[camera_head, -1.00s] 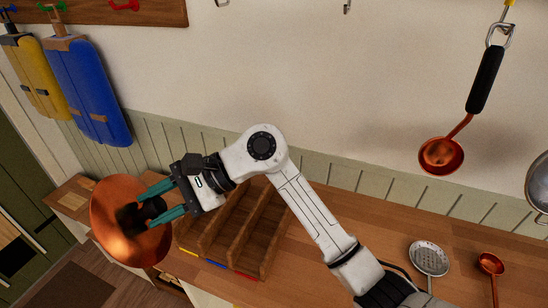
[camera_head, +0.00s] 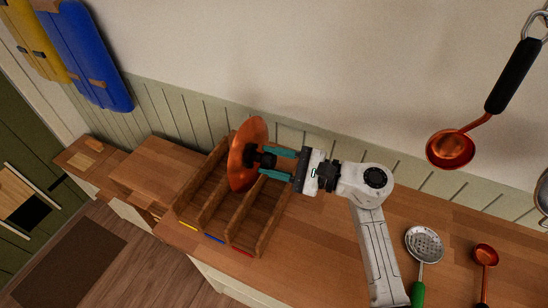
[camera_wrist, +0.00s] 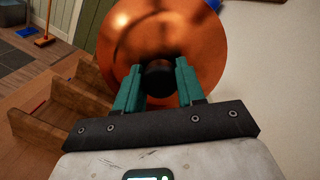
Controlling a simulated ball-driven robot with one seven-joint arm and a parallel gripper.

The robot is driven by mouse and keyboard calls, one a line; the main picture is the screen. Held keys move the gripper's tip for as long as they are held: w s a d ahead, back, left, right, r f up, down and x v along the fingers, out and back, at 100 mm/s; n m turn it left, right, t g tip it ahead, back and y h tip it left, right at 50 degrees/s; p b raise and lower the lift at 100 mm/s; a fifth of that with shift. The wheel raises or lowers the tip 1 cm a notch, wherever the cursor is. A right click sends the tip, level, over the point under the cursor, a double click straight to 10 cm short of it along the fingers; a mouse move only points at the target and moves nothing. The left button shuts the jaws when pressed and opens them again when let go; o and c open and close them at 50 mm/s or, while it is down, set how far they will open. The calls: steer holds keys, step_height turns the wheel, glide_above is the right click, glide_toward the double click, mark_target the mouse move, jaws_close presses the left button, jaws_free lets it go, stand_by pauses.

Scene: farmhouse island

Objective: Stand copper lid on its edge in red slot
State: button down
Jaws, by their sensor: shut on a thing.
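The copper lid (camera_head: 243,165) is a round, shiny disc with a black knob. My gripper (camera_head: 268,160) is shut on the knob and holds the lid tilted near upright, above the back part of the wooden rack. The wrist view shows the lid (camera_wrist: 165,35) face-on with the teal fingers (camera_wrist: 157,80) on both sides of the knob. The wooden rack (camera_head: 205,205) has slots marked yellow, blue and red along its front edge. The red slot (camera_head: 250,229) is the rightmost one, with a red mark (camera_head: 235,249) at its front. The lid hides part of the rack behind it.
The rack stands on the wooden counter (camera_head: 330,262). A skimmer with a green handle (camera_head: 424,245) and a copper ladle (camera_head: 485,258) lie at right. Another copper ladle (camera_head: 450,150) hangs on the wall. A wooden block surface (camera_head: 155,168) is left of the rack.

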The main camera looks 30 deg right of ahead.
mark_target(258, 176)
steer(key=shift+f, duration=0.15)
steer(key=shift+f+b, duration=1.4)
steer(key=shift+f, duration=1.85)
step_height(258, 176, down, 2)
steer(key=shift+s+a+f+b, duration=0.15)
steer(key=shift+f+b, duration=0.1)
steer(key=shift+b, duration=0.45)
steer(key=shift+a, duration=0.2)
steer(key=c, duration=1)
jaws_free()
steer(key=o, duration=0.4)
steer(key=shift+d+r, duration=0.1)
steer(key=shift+r, duration=0.05)
steer(key=shift+d+r, duration=0.15)
